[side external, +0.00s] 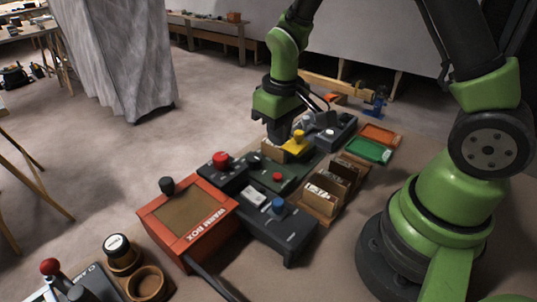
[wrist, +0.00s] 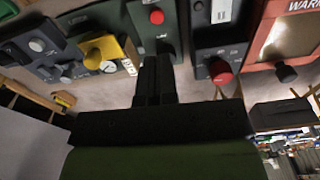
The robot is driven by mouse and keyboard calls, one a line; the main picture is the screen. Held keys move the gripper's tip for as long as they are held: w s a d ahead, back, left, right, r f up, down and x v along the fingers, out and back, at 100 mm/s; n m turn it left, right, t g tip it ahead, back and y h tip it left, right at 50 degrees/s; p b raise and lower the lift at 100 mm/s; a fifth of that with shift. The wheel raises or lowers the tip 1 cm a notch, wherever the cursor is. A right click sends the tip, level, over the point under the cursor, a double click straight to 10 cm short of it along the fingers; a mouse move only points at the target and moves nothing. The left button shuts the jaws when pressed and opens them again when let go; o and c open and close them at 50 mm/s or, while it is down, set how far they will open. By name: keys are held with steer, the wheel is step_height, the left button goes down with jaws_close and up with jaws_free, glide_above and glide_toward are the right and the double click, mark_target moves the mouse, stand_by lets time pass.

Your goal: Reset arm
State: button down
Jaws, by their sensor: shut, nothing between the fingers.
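My gripper (side external: 279,138) hangs from my green arm, pointing down over the far side of a row of control boxes. In the wrist view my gripper (wrist: 155,62) shows dark fingers shut together with nothing between them. The fingertips appear near a green box (wrist: 155,25) with a red button (wrist: 157,16). I cannot tell from these views whether they touch it.
The red warn box (side external: 190,222) stands at the near left of the row, beside a dark box with a blue button (side external: 279,205). A yellow knob (side external: 298,137) is close to my gripper. Green (side external: 370,151) and orange (side external: 381,134) trays lie right. Open floor lies left.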

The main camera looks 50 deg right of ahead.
steer(key=s+a+r+m+t+y, duration=0.2)
steer(key=s+r+t, duration=0.4)
steer(key=s+r, duration=0.8)
step_height(320, 180, up, 5)
steer(key=shift+s+a+f+m+t, duration=0.15)
steer(key=shift+s+a+m+t, duration=0.15)
steer(key=shift+a+m, duration=0.45)
steer(key=shift+d, duration=0.1)
